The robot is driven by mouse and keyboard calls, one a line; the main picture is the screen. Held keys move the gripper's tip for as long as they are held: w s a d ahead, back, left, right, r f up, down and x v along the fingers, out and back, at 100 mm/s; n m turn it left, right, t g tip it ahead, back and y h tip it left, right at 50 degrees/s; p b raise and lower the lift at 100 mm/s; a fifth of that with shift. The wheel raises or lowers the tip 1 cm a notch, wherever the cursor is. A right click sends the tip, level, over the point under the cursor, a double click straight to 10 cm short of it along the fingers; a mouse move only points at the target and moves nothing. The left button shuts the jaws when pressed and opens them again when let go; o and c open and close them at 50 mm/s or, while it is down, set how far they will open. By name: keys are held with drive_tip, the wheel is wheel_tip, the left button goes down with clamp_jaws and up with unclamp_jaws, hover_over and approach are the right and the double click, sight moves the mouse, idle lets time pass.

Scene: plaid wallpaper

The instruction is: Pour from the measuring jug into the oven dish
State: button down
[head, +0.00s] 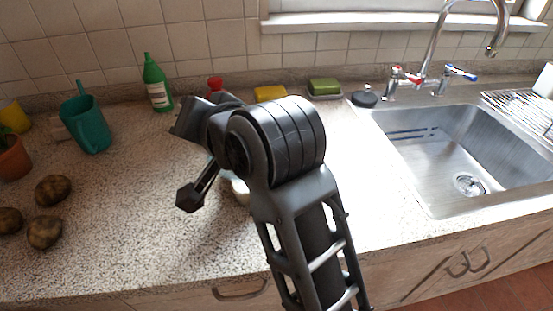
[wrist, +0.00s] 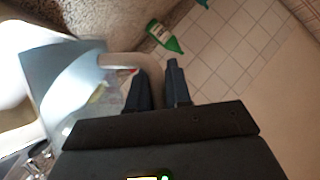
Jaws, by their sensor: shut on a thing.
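The measuring jug (wrist: 75,78) is a pale blue, see-through vessel at the left of the wrist view. My gripper (wrist: 158,86) is shut on its beige handle, which passes between the two dark fingers. In the head view my arm hides nearly all of the jug. A small pale, rounded piece (head: 240,191) shows below my wrist on the counter side; it may be part of the oven dish, but most of it is hidden. The jug's tilt and its contents cannot be made out.
A green bottle (head: 157,84), a teal watering can (head: 86,124) and several potatoes (head: 45,231) are on the speckled counter (head: 130,215) at left. Yellow (head: 270,93) and green (head: 324,87) sponges lie by the wall. The sink (head: 460,150) is at right.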

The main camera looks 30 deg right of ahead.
drive_tip(key=shift+d+r+m+y, duration=0.3)
drive_tip(key=shift+d+r+m, duration=0.1)
drive_tip(key=shift+d, duration=0.1)
drive_tip(key=shift+w+d+r+m+y, duration=0.1)
drive_tip(key=shift+d+r+m+y, duration=0.3)
drive_tip(key=shift+d+m, duration=0.1)
idle(1.8)
drive_tip(key=shift+w+d+r+m+y+b, duration=0.1)
drive_tip(key=shift+d+m+y+b, duration=0.25)
drive_tip(key=shift+d+m+y, duration=0.4)
idle(4.5)
